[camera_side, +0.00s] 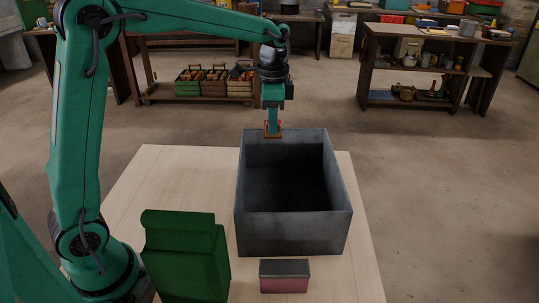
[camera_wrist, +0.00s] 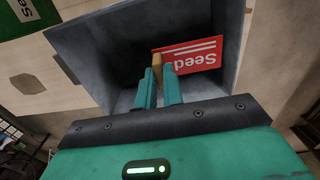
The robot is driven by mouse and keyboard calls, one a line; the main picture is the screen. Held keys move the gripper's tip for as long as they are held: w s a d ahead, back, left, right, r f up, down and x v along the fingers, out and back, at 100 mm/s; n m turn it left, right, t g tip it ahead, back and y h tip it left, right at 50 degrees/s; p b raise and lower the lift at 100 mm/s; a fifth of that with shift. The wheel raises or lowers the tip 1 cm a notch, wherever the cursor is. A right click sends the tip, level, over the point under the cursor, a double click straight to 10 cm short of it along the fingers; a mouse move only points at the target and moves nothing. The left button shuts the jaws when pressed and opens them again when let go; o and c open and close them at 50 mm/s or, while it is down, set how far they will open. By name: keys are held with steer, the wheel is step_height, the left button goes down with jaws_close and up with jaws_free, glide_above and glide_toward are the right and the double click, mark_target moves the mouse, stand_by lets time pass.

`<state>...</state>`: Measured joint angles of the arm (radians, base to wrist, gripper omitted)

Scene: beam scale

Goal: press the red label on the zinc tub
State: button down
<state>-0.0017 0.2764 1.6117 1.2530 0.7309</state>
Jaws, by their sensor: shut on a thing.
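The zinc tub (camera_side: 293,232) is a grey, open-topped box standing on the pale table. My gripper (camera_side: 273,132) points down at the tub's far left rim in the side view. It is shut on the red label (camera_wrist: 196,54), which has white "Seed" lettering that reads upside down in the wrist view. A brown piece at the label's edge sits by my teal fingertips (camera_wrist: 159,82). The zinc tub (camera_wrist: 100,55) lies behind the label there. Only a small red-orange part of the label shows in the side view. I cannot tell whether the label touches the tub.
A dark green container (camera_side: 186,255) stands at the table's front left. A small pink box with a grey top (camera_side: 285,277) stands just in front of the tub. The pale table (camera_side: 150,190) is clear left of the tub. Shelves and crates are far behind.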

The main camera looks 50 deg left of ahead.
steer(key=s+d, duration=0.1)
steer(key=d, duration=0.6)
step_height(320, 180, down, 11)
steer(key=shift+d+f, duration=0.15)
steer(key=shift+f, duration=0.05)
steer(key=shift+f, duration=0.15)
steer(key=shift+s+f, duration=0.1)
steer(key=shift+f, duration=3.85)
steer(key=shift+f, duration=0.15)
steer(key=c, duration=1.5)
jaws_free()
steer(key=shift+o, duration=0.2)
